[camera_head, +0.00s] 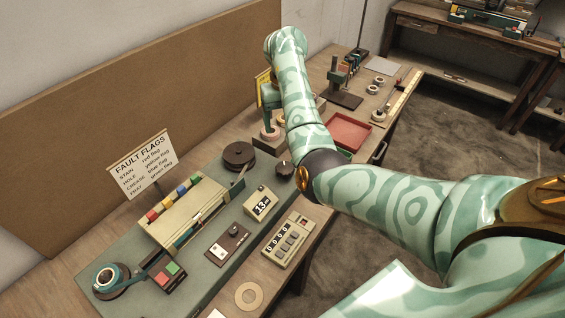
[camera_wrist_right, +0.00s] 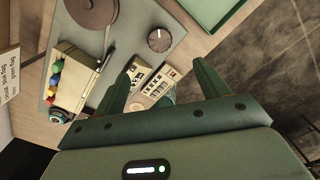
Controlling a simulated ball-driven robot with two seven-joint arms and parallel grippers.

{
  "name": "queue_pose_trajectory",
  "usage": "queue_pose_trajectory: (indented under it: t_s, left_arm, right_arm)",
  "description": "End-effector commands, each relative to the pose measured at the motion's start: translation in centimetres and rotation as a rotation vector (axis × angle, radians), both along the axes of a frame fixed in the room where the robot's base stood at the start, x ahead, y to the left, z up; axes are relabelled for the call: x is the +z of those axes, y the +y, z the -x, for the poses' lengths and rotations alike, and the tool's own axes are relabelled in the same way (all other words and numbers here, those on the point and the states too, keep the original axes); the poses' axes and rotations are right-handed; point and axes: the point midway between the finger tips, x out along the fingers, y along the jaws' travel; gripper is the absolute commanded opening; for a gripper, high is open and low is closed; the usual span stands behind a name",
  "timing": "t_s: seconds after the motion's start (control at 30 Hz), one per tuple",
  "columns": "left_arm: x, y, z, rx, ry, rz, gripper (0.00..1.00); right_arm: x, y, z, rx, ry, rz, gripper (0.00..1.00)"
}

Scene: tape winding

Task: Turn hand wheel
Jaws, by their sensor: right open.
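On the grey-green base plate (camera_head: 128,240), a round dark knob (camera_head: 285,168) with a pale pointer line sits beside a larger flat brown disc (camera_head: 239,155). I cannot tell which of these is the hand wheel. In the right wrist view the knob (camera_wrist_right: 159,40) and the disc (camera_wrist_right: 92,10) lie beyond the fingers, uncovered. My right gripper (camera_wrist_right: 165,68) is open and empty, with the counter boxes showing between its fingers; it touches neither. My left gripper is not in view.
Also on the bench are a tape reel (camera_head: 107,278), a cream box with coloured flags (camera_head: 182,208), a "13" display (camera_head: 262,204), a counter (camera_head: 287,240) and a fault flags sign (camera_head: 143,164). A red tray (camera_head: 347,132) stands beyond my right arm.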

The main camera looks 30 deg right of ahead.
Motion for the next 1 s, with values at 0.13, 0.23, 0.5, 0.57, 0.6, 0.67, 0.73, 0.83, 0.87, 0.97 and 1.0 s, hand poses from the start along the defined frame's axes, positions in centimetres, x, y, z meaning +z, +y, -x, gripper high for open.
queue_pose_trajectory:
  t_s: [0.13, 0.23, 0.5, 0.57, 0.6, 0.67, 0.73, 0.83, 0.87, 0.97, 1.0]
  left_arm:
    - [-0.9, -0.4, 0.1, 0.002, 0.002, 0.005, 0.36]
    - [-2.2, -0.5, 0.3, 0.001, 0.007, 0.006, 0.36]
    - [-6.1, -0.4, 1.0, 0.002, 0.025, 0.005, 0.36]
    - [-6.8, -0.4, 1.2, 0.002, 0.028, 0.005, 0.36]
    - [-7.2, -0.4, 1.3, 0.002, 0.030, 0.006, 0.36]
    - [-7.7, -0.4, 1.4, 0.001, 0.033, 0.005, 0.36]
    - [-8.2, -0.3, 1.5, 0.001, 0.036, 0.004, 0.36]
    - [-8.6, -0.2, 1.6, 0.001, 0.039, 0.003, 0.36]
    - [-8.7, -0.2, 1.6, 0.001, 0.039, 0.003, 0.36]
    - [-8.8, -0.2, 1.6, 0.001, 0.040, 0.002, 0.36]
    - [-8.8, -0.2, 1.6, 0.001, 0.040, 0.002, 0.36]
  right_arm:
    - [-1.4, 0.2, 0.1, 0.030, 0.004, -0.009, 0.74]
    - [-3.5, 0.2, 0.1, 0.029, 0.006, -0.008, 0.74]
    - [-10.6, 0.1, 0.1, 0.029, 0.008, -0.006, 0.74]
    - [-12.0, 0.1, 0.1, 0.029, 0.007, -0.006, 0.74]
    - [-12.9, 0.1, 0.1, 0.028, 0.007, -0.006, 0.74]
    - [-13.9, 0.1, 0.1, 0.028, 0.006, -0.006, 0.74]
    - [-14.9, 0.1, 0.1, 0.028, 0.005, -0.005, 0.74]
    - [-15.8, 0.1, 0.0, 0.028, 0.003, -0.006, 0.74]
    - [-16.0, 0.1, 0.0, 0.027, 0.003, -0.006, 0.74]
    - [-16.3, 0.1, 0.0, 0.028, 0.002, -0.006, 0.74]
    - [-16.4, 0.1, 0.0, 0.028, 0.001, -0.005, 0.74]
